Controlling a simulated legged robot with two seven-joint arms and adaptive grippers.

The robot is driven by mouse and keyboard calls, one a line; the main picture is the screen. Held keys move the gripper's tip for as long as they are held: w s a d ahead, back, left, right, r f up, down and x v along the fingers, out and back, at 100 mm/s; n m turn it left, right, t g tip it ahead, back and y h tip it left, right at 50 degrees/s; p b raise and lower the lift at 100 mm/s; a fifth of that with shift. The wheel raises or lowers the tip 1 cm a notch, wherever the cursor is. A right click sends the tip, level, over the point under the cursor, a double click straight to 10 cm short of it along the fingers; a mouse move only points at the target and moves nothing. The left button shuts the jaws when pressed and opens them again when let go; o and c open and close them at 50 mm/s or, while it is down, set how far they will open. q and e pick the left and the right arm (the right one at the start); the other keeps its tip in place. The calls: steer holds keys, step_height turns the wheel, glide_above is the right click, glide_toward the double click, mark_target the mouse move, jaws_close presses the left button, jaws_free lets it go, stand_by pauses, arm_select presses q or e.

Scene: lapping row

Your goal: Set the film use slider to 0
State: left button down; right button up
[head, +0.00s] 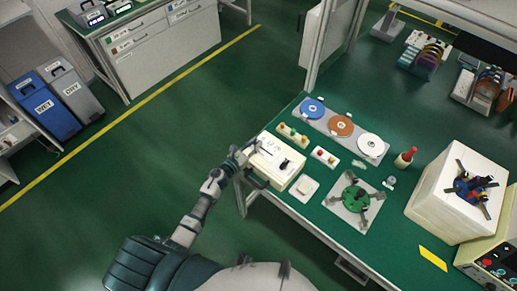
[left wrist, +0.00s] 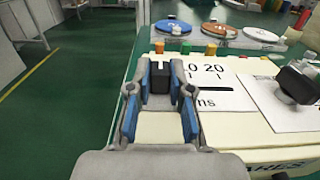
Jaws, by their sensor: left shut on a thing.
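The cream control box (head: 265,174) stands at the near left edge of the green bench in the head view. A dark slot in the plate runs right from my fingers. My left gripper (left wrist: 160,85), with blue finger pads, is shut on a black slider knob (left wrist: 160,79). In the head view my left gripper (head: 246,153) reaches the box's left side. The knob's exact mark is hidden. My right gripper is not in view.
A dark rotary knob (left wrist: 298,82) sits on the box to the right. Behind it are blocks with coloured buttons (head: 292,135) and blue, orange and white discs (head: 341,126). A green fixture (head: 355,197) and a red-handled tool (head: 405,158) lie further right. Floor left of the bench is clear.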

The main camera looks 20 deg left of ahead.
arm_select(q)
steer(key=c, duration=1)
jaws_free()
steer(key=shift+w+a+r+y, duration=0.15)
steer(key=shift+w+r+y, duration=0.1)
steer(key=shift+r+y, duration=0.05)
steer(key=shift+c, duration=0.2)
steer(key=shift+w+d+f, duration=0.15)
steer(key=shift+d, duration=0.1)
steer(key=shift+s+a, duration=0.25)
steer(key=shift+a, duration=0.05)
steer(key=v, duration=1.1)
steer(key=shift+s+f, duration=0.15)
steer(key=shift+s, duration=0.05)
steer(key=shift+a, duration=0.15)
